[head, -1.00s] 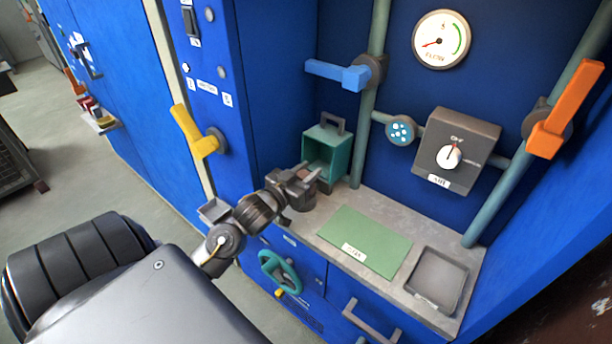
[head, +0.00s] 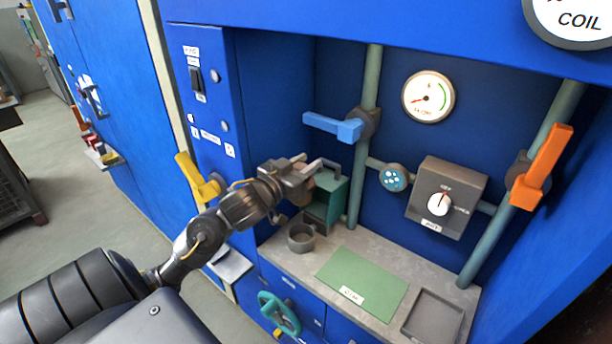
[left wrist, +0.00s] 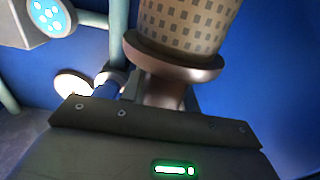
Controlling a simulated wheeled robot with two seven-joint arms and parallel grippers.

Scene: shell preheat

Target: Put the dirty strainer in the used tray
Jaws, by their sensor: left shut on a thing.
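My left gripper (head: 310,172) is raised above the left end of the counter, in front of the teal box. In the left wrist view it is shut on the neck of the strainer (left wrist: 185,25), a tan cylinder with dark square mesh holes and a brownish flange. In the head view the strainer is mostly hidden by the gripper or too small to make out. A shallow grey tray (head: 408,326), apparently the used tray, lies empty at the counter's right front. I cannot read a label on it. My right gripper is not in view.
A round grey cup (head: 301,238) stands open on the counter below the gripper. The teal box (head: 333,196) with a handle stands behind. A flat green mat (head: 362,280) lies between cup and tray. A blue lever (head: 335,126) and an orange lever (head: 543,165) jut from upright pipes.

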